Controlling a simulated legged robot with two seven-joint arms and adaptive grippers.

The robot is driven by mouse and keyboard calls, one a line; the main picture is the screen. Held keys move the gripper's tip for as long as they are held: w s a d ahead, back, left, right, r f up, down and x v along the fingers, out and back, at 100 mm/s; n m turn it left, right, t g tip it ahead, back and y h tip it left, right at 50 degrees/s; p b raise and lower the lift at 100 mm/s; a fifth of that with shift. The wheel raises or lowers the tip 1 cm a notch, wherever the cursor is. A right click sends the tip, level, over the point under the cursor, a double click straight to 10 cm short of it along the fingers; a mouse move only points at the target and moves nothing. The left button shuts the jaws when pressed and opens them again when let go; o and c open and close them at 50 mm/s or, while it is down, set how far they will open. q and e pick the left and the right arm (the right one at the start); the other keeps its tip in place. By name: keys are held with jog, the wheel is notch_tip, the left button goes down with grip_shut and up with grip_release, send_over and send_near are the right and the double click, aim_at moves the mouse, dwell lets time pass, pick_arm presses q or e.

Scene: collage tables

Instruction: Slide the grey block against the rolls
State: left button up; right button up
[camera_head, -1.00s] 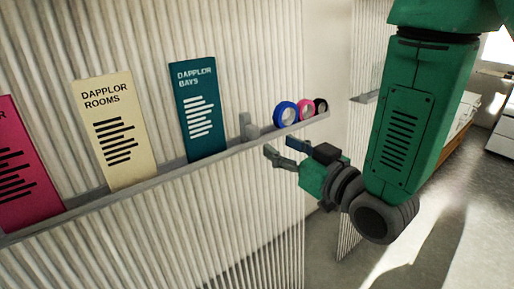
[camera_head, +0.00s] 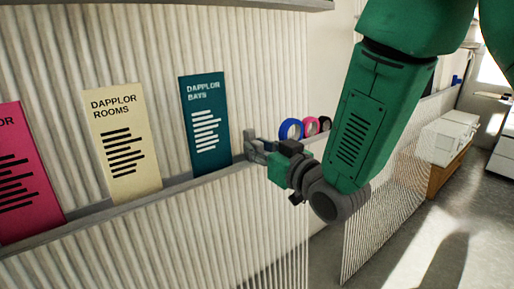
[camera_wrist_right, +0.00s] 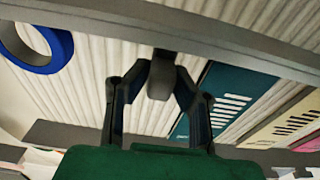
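The grey block (camera_head: 251,135) stands on the narrow wall ledge (camera_head: 85,222), just right of the teal card. A gap separates the block from the blue roll. My right gripper (camera_head: 256,148) is at the block. In the wrist view its two fingers lie on either side of the grey block (camera_wrist_right: 160,86) and appear closed on it. The blue roll (camera_wrist_right: 62,50) shows at upper left there. My left gripper is out of view.
A teal card (camera_head: 205,125), a cream card (camera_head: 124,145) and a pink card (camera_head: 22,175) lean on the ribbed wall along the ledge. The teal card is close left of the block. A white box (camera_head: 447,138) stands in the far right background.

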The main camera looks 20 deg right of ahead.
grip_shut()
jog(key=d, duration=0.2)
jog(key=w+d, duration=0.1)
jog(key=d, duration=0.1)
jog(key=shift+w+f+p, duration=0.15)
jog(key=shift+p, duration=0.2)
jog(key=o, duration=0.8)
grip_release()
jog(key=v, duration=0.7)
jog(key=shift+s+d, duration=0.1)
jog(key=shift+s, duration=0.2)
